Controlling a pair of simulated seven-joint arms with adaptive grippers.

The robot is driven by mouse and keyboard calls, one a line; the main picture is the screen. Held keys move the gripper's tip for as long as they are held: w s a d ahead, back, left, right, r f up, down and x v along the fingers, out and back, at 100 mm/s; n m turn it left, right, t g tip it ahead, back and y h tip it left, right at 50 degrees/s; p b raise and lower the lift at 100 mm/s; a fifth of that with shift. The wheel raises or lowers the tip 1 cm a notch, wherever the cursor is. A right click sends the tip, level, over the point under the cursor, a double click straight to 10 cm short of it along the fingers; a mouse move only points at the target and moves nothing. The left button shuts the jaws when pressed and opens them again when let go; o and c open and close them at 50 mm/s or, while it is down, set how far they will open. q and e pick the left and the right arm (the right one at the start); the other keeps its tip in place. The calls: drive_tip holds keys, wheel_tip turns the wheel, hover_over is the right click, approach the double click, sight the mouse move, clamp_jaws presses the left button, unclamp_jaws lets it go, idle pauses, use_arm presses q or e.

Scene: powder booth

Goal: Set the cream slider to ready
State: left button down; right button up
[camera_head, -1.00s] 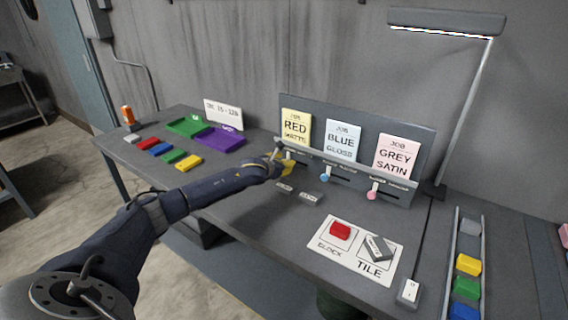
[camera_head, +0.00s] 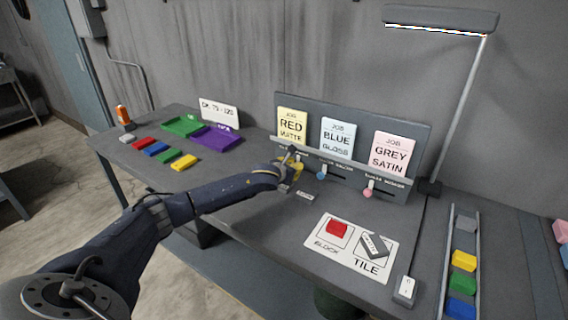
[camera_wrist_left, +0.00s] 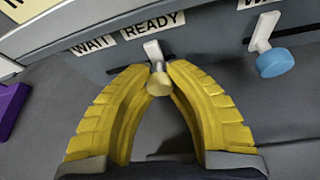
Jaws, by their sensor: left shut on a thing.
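The cream slider (camera_wrist_left: 158,84) has a round cream knob on a pale lever in a dark slot of the grey board. In the left wrist view its lever is under the READY label (camera_wrist_left: 152,24), right of the WAIT label (camera_wrist_left: 95,43). The yellow fingers of my left gripper (camera_wrist_left: 158,74) are closed around the knob, one on each side. In the head view my left gripper (camera_head: 292,172) is at the board below the RED MATTE card (camera_head: 292,125), and hides most of the slider. My right gripper is not in view.
The blue slider knob (camera_wrist_left: 275,62) is just right of my left gripper. The pink knob (camera_head: 368,192) is further right. A white mat (camera_head: 326,252) with a red block and grey tile lies in front. Trays and several coloured blocks are at the left.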

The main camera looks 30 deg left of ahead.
use_arm(q)
drive_tip(key=shift+d, duration=0.55)
drive_tip(key=c, duration=1.1)
unclamp_jaws()
drive_tip(key=shift+c, duration=0.2)
drive_tip(key=shift+s, duration=0.1)
drive_tip(key=v, duration=1.2)
drive_tip(key=shift+a, duration=0.15)
